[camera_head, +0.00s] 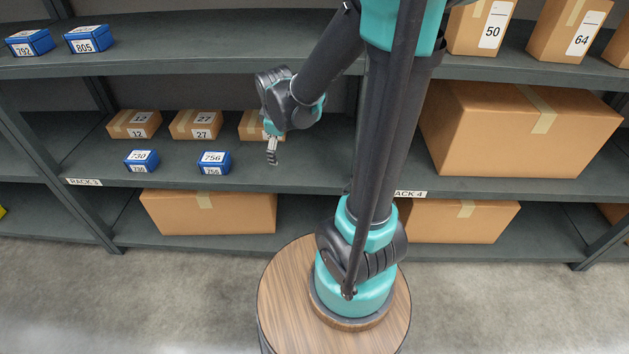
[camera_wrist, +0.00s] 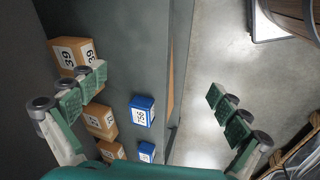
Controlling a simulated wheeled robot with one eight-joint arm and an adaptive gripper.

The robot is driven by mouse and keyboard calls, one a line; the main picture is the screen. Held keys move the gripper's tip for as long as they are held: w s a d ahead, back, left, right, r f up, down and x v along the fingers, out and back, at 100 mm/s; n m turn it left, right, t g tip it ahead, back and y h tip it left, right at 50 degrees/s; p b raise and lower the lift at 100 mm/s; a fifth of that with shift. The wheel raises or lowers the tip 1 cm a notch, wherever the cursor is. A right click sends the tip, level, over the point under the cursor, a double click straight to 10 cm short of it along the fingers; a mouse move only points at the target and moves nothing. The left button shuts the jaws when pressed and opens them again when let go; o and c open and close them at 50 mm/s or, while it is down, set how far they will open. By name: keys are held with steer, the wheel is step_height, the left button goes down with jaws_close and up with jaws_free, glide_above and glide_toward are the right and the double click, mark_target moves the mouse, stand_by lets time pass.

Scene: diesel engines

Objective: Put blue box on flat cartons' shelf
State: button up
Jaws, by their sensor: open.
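Blue box 756 (camera_head: 214,163) and blue box 730 (camera_head: 141,161) stand near the front of the middle shelf of rack 3. Blue boxes 792 (camera_head: 30,43) and 805 (camera_head: 88,40) stand on the top shelf at left. Small low cartons 12 (camera_head: 134,124) and 27 (camera_head: 195,125) stand behind the middle-shelf blue boxes; a third carton (camera_head: 252,126) is partly hidden by my arm. My gripper (camera_head: 272,157) is open and empty, right of box 756. In the wrist view, box 756 (camera_wrist: 142,111) shows between the spread fingers (camera_wrist: 155,88), apart from them.
Tall cartons 50 (camera_head: 481,27) and 64 (camera_head: 568,30) stand on rack 4's top shelf, above a large carton (camera_head: 520,130). Wide cartons (camera_head: 208,213) (camera_head: 457,221) fill parts of the bottom shelves. The middle shelf (camera_head: 310,178) is bare right of my gripper.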

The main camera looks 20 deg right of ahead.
steer(key=s+d+f+m, duration=0.1)
steer(key=s+d+m, duration=0.2)
steer(key=s+m, duration=0.3)
steer(key=s+d+f+m, duration=0.2)
steer(key=s+m, duration=0.3)
steer(key=s, duration=0.4)
steer(key=shift+d+m, duration=0.4)
steer(key=shift+d, duration=0.2)
steer(key=shift+f, duration=0.1)
